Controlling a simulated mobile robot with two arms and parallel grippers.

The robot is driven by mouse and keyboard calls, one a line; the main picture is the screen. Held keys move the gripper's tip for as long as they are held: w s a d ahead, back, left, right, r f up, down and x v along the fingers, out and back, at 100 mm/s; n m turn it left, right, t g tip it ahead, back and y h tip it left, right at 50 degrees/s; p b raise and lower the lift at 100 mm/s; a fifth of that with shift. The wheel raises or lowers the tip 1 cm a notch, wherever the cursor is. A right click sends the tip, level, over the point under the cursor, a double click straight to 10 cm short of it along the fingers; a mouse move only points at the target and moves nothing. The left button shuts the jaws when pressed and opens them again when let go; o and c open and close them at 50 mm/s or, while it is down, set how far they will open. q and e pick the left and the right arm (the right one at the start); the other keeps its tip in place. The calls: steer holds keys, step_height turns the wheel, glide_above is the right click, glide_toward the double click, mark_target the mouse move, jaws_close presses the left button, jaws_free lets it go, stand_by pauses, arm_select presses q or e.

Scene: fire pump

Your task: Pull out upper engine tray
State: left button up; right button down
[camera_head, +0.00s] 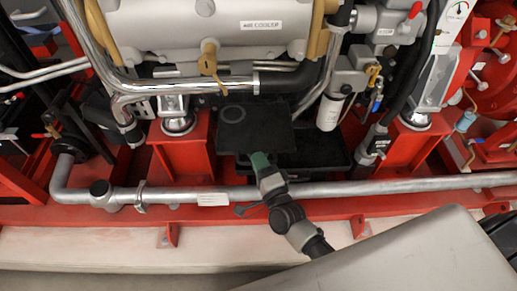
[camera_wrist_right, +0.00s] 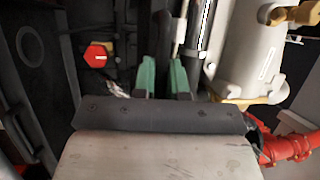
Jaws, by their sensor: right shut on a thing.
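The upper engine tray (camera_head: 245,135) is a black tray with a faint ring mark, set under the air cooler between two red supports. A second black tray (camera_head: 320,160) shows below and to the right of it. My right gripper (camera_head: 259,158) reaches in from the lower right, and its green fingertips are at the upper tray's front edge. In the right wrist view the two green fingers (camera_wrist_right: 165,80) stand on either side of a thin dark wall, shut on it. The fingertips partly hide the tray's front edge. My left gripper is in neither view.
A grey pipe (camera_head: 400,187) runs across the front, under my right gripper, above a red frame rail (camera_head: 350,208). The air cooler (camera_head: 215,25) and a bent metal pipe (camera_head: 180,88) are above the tray. A white filter (camera_head: 329,113) hangs to its right.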

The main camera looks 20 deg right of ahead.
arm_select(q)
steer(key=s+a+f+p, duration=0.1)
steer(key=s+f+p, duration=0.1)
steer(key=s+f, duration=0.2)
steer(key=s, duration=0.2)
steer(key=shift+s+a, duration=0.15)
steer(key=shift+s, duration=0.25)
arm_select(e)
steer(key=s+a, duration=0.3)
steer(key=s, duration=0.7)
steer(key=shift+s, duration=0.2)
steer(key=c, duration=1.2)
jaws_free()
steer(key=shift+w, duration=0.1)
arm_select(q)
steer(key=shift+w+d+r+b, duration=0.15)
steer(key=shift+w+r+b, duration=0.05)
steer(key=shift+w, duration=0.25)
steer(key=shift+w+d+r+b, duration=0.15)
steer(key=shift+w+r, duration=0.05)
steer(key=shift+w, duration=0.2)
arm_select(e)
steer(key=v, duration=1.1)
steer(key=shift+w, duration=0.1)
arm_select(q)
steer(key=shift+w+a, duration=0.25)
